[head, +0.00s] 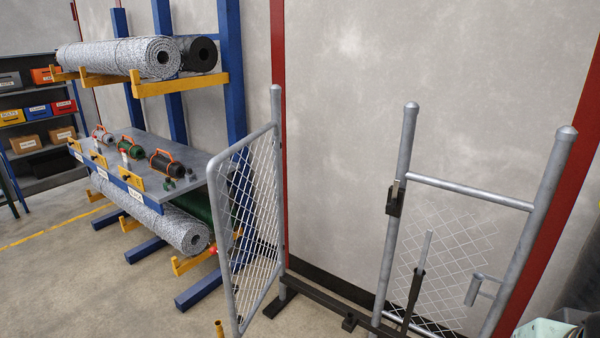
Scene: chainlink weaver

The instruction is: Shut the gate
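The gate (218,215) is a grey tube frame with chain-link mesh. It hangs on the left post (277,110) and stands swung open, its free side toward me and to the left. The latch post (408,140) stands to the right, with a dark latch fitting (394,200) on its side. An opening lies between the free side of the gate and this post. The lower end of the gate is cut off by the picture edge. My gripper does not show in this view.
A fixed mesh panel with a top rail (470,193) joins the latch post to a right post (552,180). A dark base beam (325,298) runs along the floor between the posts. A blue rack (232,80) with mesh rolls (120,56) stands behind the gate. Floor at left is clear.

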